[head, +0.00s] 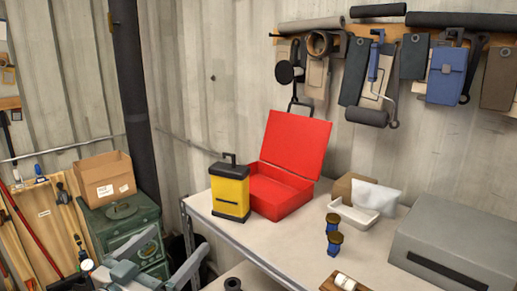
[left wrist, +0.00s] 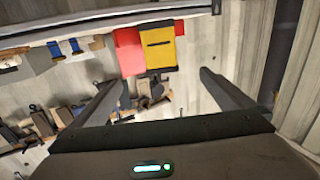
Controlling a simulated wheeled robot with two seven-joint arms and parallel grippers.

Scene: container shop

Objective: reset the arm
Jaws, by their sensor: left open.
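My left gripper (head: 176,247) is at the bottom left of the head view, its two grey fingers spread apart with nothing between them. It is in front of the workbench's left end, apart from the bench and the things on it. In the left wrist view the open fingers (left wrist: 162,78) show with a wide empty gap. Beyond them are the yellow and black box (left wrist: 159,47) and part of the red toolbox (left wrist: 129,50). My right gripper is not in view.
Tools hang on the wall. A cardboard box (head: 104,178) sits on a green cabinet (head: 122,215).

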